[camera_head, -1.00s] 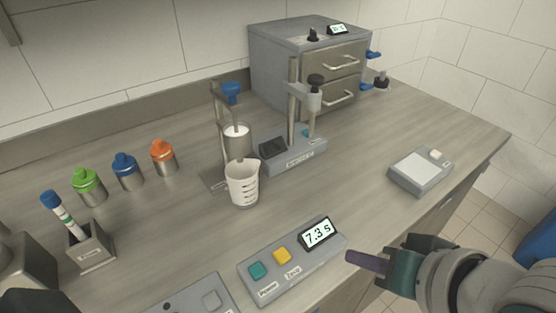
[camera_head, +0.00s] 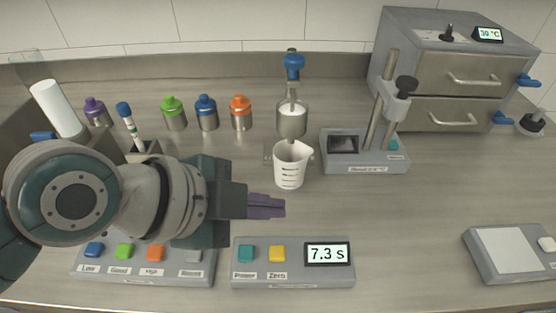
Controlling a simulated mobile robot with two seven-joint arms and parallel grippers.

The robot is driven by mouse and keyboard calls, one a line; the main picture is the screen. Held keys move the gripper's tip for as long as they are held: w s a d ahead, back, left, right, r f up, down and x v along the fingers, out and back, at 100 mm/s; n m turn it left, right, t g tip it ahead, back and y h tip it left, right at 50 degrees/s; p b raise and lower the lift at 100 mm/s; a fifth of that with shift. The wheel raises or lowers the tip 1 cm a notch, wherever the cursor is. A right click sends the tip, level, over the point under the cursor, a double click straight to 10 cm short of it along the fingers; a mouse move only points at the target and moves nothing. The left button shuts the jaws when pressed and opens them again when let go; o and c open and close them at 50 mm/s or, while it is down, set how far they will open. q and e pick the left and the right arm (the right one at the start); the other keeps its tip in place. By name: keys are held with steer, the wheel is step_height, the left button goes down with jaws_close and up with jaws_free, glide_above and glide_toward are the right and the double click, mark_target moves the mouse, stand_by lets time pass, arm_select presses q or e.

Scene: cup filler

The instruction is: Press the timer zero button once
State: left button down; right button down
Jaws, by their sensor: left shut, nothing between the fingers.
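The timer (camera_head: 293,274) is a grey box at the front middle of the counter. Its display (camera_head: 328,254) reads 7.3 s. The yellow button (camera_head: 277,254) is labelled Zero, and a teal button (camera_head: 246,254) labelled Power sits left of it. My left gripper (camera_head: 280,206) comes in from the left with its purple fingers shut and empty. Its fingertips show above the yellow button in the picture, apart from it. My right gripper is not in view.
A white measuring cup (camera_head: 290,166) stands behind my left fingers, under a dispenser (camera_head: 292,120). A button panel (camera_head: 143,262) lies left of the timer, partly hidden by my arm. A scale (camera_head: 509,252) is at right. The counter between timer and scale is clear.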

mark_target(270, 254)
arm_select(q)
steer(key=shift+a, duration=0.1)
step_height(270, 254, down, 9)
steer(key=b, duration=0.8)
steer(key=shift+r, duration=0.1)
stand_by(1.8)
steer(key=shift+f+b, duration=0.4)
steer(key=shift+b, duration=0.1)
steer(key=shift+f+b, duration=0.5)
stand_by(0.4)
steer(key=shift+r, duration=0.1)
steer(key=shift+r+p, duration=0.8)
steer(key=shift+p, duration=0.05)
